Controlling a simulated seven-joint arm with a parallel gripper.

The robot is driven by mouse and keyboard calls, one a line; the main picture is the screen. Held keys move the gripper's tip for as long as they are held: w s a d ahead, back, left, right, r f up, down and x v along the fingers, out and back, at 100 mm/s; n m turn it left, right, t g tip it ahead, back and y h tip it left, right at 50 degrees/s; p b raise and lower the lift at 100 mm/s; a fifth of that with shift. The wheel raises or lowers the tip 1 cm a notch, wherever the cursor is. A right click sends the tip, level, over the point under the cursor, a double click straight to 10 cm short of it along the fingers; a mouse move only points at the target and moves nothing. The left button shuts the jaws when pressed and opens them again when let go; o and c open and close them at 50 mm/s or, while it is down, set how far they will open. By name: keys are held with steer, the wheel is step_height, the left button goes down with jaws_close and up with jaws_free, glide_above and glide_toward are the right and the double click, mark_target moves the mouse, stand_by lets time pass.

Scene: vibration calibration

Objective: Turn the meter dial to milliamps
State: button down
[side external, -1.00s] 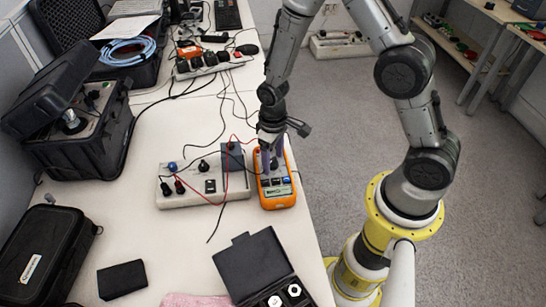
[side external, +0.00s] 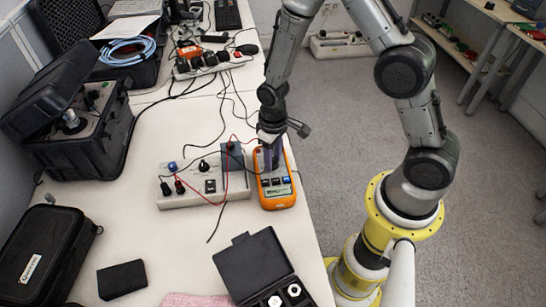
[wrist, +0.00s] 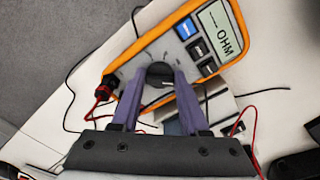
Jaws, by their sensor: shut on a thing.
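The orange-edged meter (side external: 277,195) lies on the white table near its right edge, right of a white control box. In the wrist view the meter (wrist: 150,42) shows a screen (wrist: 221,33) reading "OHM" with dashes, a blue button and dark buttons. Its round dark dial (wrist: 159,72) sits between the two purple fingers of my gripper (wrist: 160,80). My gripper (side external: 270,165) points down over the meter's far end and is shut on the dial. The dial's markings are mostly hidden by the fingers.
The white control box (side external: 203,186) with knobs and red and black leads stands just left of the meter. A red plug (wrist: 103,90) sits in the meter's end. An open black case (side external: 255,268) lies nearer the camera. Several cables cross the table.

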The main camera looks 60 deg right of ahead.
steer(key=m, duration=0.4)
steer(key=shift+a+m, duration=0.1)
steer(key=shift+m, duration=1.7)
steer(key=shift+c, duration=2.1)
jaws_free()
step_height(320, 180, up, 14)
